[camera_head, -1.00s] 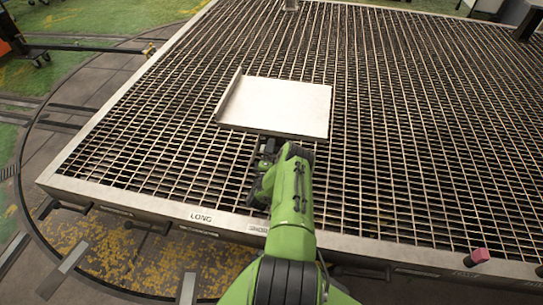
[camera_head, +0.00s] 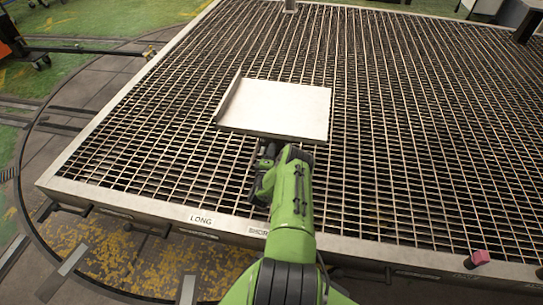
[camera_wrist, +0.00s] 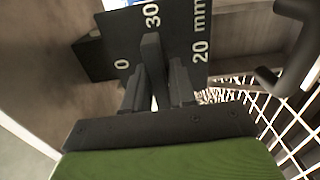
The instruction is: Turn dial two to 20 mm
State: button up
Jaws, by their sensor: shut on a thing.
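In the wrist view a dark dial plate (camera_wrist: 188,62) carries pale marks 0, 30 and 20 mm. The 0 is at the left, the 30 at the top and the 20 mm at the right. A dark upright bar, the dial's handle (camera_wrist: 151,62), stands in front of the plate with its upper end just below the 30. My gripper (camera_wrist: 157,92) is shut on this handle, one finger on each side. In the head view my gripper (camera_head: 266,165) is over the grating, by the near edge of a pale sheet; the dial cannot be made out there.
The pale sheet (camera_head: 275,108) with a raised left edge lies on the large grating table (camera_head: 400,130). Its front rim bears a LONG label (camera_head: 201,219). A dark curved bar (camera_wrist: 285,60) is right of the dial.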

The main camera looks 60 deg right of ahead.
grip_shut()
jog(key=n+p, duration=0.2)
jog(key=n, duration=0.2)
jog(key=n+p, duration=0.2)
jog(key=n, duration=0.4)
jog(key=shift+p, duration=0.35)
jog(key=n+p, duration=0.1)
jog(key=n, duration=0.3)
jog(key=shift+w+a+n, duration=0.1)
jog(key=shift+n, duration=0.3)
jog(key=n+b, duration=0.1)
jog(key=n, duration=0.3)
jog(key=shift+f+n, duration=0.1)
jog(key=shift+n, duration=0.3)
jog(key=o, duration=1.6)
grip_release()
jog(key=shift+o, duration=0.2)
